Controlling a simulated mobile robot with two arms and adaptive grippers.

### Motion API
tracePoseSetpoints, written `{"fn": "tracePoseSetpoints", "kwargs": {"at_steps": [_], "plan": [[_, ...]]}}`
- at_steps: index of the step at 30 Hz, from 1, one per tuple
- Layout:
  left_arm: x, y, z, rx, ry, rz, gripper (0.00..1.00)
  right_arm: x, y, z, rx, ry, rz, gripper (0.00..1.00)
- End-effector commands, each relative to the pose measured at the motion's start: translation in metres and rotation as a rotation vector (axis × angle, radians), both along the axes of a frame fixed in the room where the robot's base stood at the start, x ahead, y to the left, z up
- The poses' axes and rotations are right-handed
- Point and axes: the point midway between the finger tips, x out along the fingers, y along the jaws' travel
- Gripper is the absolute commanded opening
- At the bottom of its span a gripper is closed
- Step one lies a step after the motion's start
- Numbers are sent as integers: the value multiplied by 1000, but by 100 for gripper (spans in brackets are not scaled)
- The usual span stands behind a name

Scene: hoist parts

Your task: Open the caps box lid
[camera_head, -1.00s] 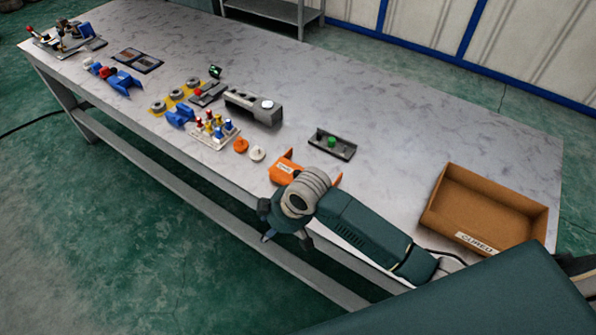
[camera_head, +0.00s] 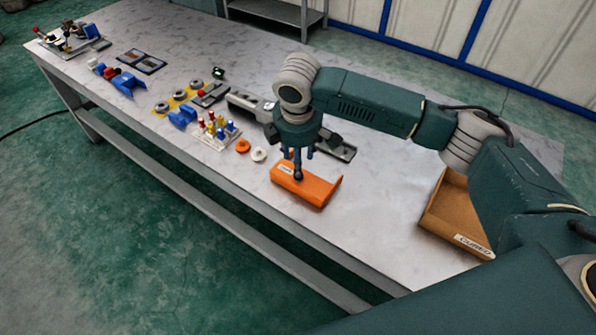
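The orange box (camera_head: 318,193), with a small white label on its left end, sits near the front edge of the table; I take it to be the caps box. Its top looks like a plain orange surface. My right gripper (camera_head: 298,172) points straight down over the box's back left part, its dark tip at or just above the top. I cannot tell whether it touches, or whether the fingers are apart or together. My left gripper is not in view.
An orange cap (camera_head: 243,146) and a white cap (camera_head: 259,154) lie left of the box. A rack of coloured pegs (camera_head: 217,131) stands beyond them. A dark tray (camera_head: 343,152) is partly hidden behind my gripper. A brown open carton (camera_head: 450,222) stands at right.

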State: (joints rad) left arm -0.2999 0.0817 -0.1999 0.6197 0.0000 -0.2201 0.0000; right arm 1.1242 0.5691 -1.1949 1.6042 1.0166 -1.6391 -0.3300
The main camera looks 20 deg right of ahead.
Motion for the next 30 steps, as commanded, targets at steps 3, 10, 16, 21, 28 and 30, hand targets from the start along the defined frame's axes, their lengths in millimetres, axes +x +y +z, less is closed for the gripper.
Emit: {"fn": "tracePoseSetpoints", "kwargs": {"at_steps": [3, 10, 16, 21, 28, 30], "plan": [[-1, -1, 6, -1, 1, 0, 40, 3, -2, -23, -1, 4, -3, 41], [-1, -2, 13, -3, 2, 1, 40, 11, -4, -62, 0, 1, -1, 41], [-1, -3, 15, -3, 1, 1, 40, 15, -5, -79, -1, -2, 0, 41], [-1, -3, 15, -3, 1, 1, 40, 15, -4, -82, 1, -3, 1, 41], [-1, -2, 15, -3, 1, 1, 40, 15, -4, -82, 1, -3, 0, 23], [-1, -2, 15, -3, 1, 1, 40, 15, -4, -82, 1, -3, 0, 9]]}}
